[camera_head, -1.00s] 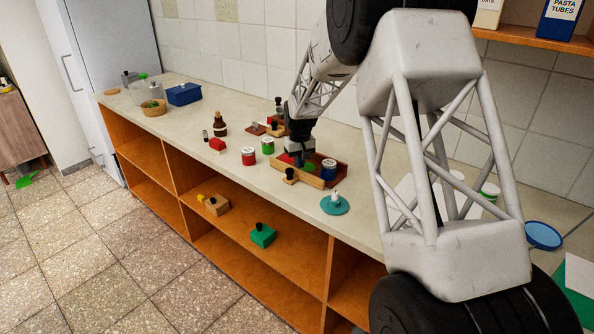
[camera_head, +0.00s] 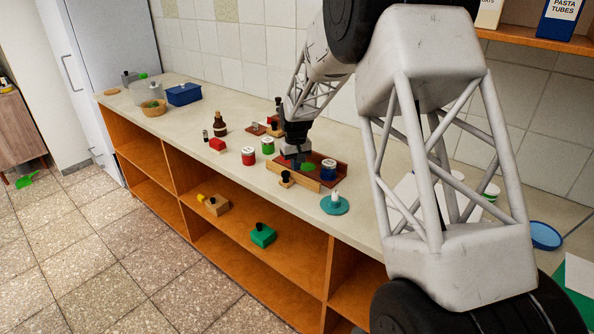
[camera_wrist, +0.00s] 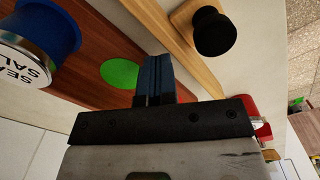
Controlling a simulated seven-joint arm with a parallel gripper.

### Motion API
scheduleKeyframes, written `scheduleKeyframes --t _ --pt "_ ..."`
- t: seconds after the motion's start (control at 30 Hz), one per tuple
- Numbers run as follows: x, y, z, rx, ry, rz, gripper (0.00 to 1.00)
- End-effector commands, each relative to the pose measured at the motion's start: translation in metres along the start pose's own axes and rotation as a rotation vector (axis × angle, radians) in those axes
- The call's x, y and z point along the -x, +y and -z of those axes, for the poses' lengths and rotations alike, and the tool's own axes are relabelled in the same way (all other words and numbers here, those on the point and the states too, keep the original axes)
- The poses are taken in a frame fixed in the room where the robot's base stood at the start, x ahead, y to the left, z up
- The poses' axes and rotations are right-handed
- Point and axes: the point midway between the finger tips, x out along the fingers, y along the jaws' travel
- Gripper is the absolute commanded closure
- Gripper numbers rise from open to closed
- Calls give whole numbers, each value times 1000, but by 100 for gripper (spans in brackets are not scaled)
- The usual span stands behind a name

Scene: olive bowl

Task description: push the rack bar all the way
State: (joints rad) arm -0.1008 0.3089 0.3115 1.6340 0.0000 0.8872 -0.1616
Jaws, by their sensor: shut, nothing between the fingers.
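A red-brown wooden rack tray (camera_head: 336,169) lies on the counter with a light wood bar (camera_head: 298,180) along its front side. In the wrist view the bar (camera_wrist: 168,40) runs diagonally past my fingertips. A small wooden block with a black knob (camera_head: 286,177) sits at the bar's outer side; the knob also shows in the wrist view (camera_wrist: 214,32). A green disc (camera_wrist: 120,73) and a blue-and-white can (camera_wrist: 45,35) are in the tray. My gripper (camera_head: 295,159) is shut and empty, over the tray beside the bar; I cannot tell whether the fingers (camera_wrist: 155,75) touch it.
A red can (camera_head: 248,156) and a green can (camera_head: 267,146) stand left of the rack. A teal dish with a white item (camera_head: 335,205) lies to its right. A brown bottle (camera_head: 220,125) stands farther left. The counter's front edge is close to the knobbed block.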

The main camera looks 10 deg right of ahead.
Motion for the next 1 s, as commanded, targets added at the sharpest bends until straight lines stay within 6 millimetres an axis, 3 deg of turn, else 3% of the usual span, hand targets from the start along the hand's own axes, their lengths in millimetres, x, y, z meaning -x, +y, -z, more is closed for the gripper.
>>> scheduleKeyframes --t 1.0 --pt "0 11 6 0 0 0 100"
